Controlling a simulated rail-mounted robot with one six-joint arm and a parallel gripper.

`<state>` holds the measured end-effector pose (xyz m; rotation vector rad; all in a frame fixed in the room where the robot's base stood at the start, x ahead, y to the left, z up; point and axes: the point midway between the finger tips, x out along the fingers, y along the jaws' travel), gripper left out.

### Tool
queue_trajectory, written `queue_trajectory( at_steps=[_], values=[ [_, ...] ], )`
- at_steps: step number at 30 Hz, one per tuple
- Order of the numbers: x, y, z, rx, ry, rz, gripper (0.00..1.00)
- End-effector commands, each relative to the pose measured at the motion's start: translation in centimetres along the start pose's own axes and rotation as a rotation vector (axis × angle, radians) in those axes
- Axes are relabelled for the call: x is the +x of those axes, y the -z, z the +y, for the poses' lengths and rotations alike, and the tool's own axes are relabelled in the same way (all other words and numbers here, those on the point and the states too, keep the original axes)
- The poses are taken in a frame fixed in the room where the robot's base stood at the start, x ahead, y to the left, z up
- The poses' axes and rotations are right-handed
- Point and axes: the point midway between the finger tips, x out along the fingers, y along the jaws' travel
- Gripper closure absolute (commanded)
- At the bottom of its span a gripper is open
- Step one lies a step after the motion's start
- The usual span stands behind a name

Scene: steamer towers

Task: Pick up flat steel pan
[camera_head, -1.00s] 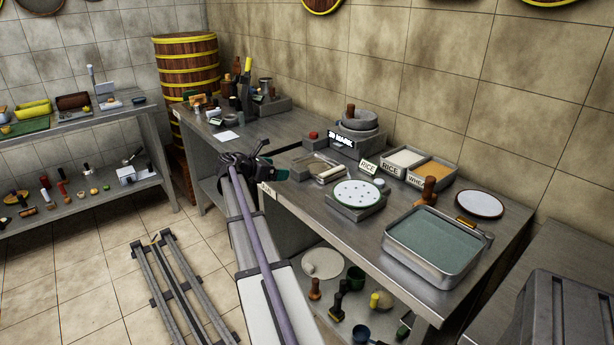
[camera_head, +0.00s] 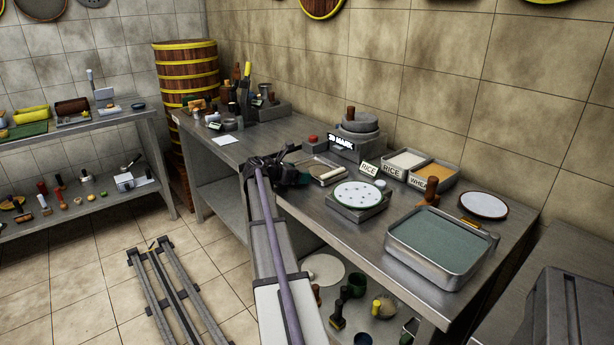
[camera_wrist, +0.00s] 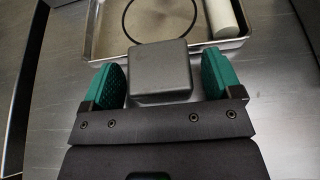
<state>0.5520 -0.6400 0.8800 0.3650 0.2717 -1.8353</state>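The shallow steel pan (camera_head: 333,184) that best fits the task lies on the middle worktable, just right of my gripper. It holds a white roller and, in the wrist view, a thin dark ring; its steel rim (camera_wrist: 88,45) shows at the top there. My gripper (camera_head: 295,171) is low over the table at the pan's left side. In the wrist view my green-padded fingers (camera_wrist: 164,80) are spread, with a grey block (camera_wrist: 160,72) between them and narrow gaps at its sides. The block overlaps the pan's near rim; I cannot tell whether it is joined to it.
A white dotted disc on a grey base (camera_head: 357,195) stands close right of the pan. A grey mill (camera_head: 357,140) and RICE signs (camera_head: 369,168) stand behind. A deep steel tray with grey-green contents (camera_head: 470,266) is further right. Bare table (camera_head: 215,150) lies left.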

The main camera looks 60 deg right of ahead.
Motion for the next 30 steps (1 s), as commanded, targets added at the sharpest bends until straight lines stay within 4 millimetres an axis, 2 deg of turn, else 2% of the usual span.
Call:
queue_trajectory(
  at_steps=[2, 19, 26, 30],
  values=[
    [0.0, 0.0, 0.0, 0.000, 0.000, 0.000, 0.23],
    [-0.1, 0.0, 0.0, 0.000, 0.000, -0.001, 0.77],
    [-0.1, -0.2, 0.0, 0.000, 0.000, 0.000, 0.77],
    [-0.9, -1.9, 0.0, 0.000, 0.000, -0.001, 0.77]
  ],
)
